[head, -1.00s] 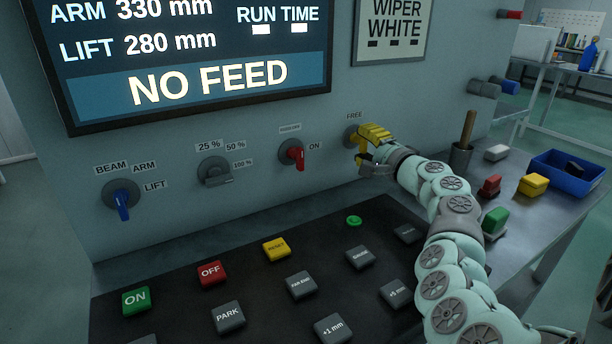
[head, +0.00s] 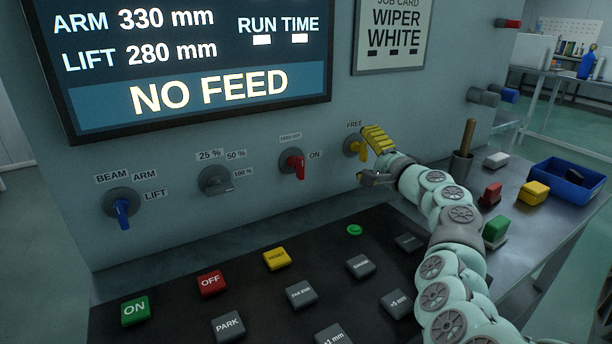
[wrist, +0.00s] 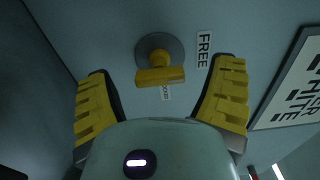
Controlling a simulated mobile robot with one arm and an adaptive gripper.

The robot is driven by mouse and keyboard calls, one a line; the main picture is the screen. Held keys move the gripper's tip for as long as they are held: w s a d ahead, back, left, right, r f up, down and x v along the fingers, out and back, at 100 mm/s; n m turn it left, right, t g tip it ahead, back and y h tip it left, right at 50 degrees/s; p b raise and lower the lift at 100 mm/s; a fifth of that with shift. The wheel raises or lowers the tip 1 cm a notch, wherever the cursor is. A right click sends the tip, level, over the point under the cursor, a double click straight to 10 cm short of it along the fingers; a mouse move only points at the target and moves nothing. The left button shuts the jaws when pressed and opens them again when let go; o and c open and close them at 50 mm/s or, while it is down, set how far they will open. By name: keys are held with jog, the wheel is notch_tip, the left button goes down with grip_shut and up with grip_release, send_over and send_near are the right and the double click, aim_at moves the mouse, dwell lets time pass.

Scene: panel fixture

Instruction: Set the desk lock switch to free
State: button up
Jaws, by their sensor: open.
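The desk lock switch is a yellow lever knob (head: 351,147) on a grey round base, on the panel below a FREE label (head: 354,125). My gripper (head: 367,160) is open with yellow-padded fingers. In the wrist view, its fingers (wrist: 165,72) stand apart on either side of the lever, with clear gaps.
Left of the switch are a red knob (head: 296,166), a grey knob (head: 217,181) and a blue knob (head: 122,207). A dark button console (head: 250,295) lies below. A blue bin (head: 567,184) and coloured blocks are on the bench at right. A job card (head: 391,38) hangs above.

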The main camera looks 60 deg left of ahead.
jog(key=d, duration=0.7)
jog(key=s+d, duration=0.1)
jog(key=d, duration=0.3)
jog(key=shift+d+f, duration=0.1)
jog(key=shift+d, duration=0.25)
dwell(0.3)
